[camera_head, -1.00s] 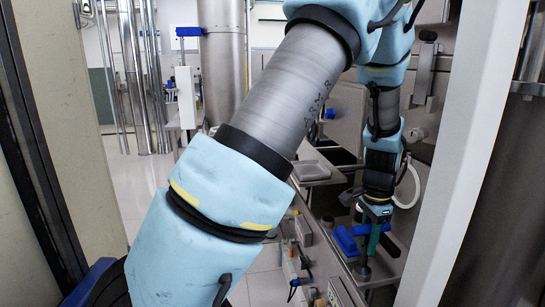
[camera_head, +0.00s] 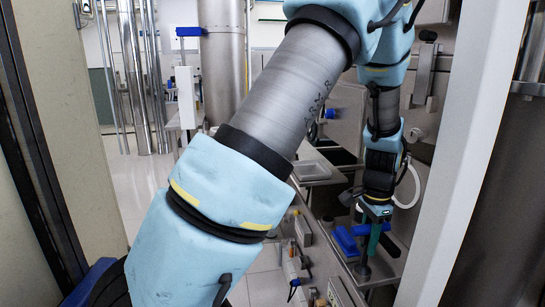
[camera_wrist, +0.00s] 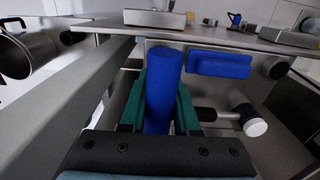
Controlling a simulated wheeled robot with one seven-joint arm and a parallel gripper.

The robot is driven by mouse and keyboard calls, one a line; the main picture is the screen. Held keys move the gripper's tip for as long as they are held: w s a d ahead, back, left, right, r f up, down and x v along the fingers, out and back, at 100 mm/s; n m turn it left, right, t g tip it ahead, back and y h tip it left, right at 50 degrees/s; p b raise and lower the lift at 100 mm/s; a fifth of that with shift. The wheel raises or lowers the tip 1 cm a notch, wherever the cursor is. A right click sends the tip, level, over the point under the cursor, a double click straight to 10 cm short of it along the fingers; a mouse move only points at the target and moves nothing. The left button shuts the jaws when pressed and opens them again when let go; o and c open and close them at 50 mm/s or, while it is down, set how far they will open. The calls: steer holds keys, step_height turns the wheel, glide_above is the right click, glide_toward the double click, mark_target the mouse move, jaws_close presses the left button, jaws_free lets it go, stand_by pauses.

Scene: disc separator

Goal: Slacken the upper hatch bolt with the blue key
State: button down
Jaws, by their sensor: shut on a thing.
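My gripper (camera_head: 374,238) hangs low at the right in the head view, with its green fingers pointing down. In the wrist view my gripper (camera_wrist: 160,100) is shut on a thick blue handle (camera_wrist: 163,85), apparently the blue key. The handle stands between the two green fingers, and its lower end is hidden by the gripper mount. A second blue block (camera_wrist: 220,64) sits on the metal panel to the right of the held handle. It also shows in the head view (camera_head: 345,241), left of the fingers. I cannot make out the upper hatch bolt in either view.
A dark rod with a white-ended knob (camera_wrist: 255,127) sticks out right of my gripper. A metal beam (camera_wrist: 75,85) runs close on the left. A steel worktop (camera_wrist: 235,38) lies beyond. A pale post (camera_head: 460,160) stands right of my arm in the head view.

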steer(key=shift+r, duration=0.1)
steer(key=shift+r+p, duration=2.8)
steer(key=shift+r, duration=0.8)
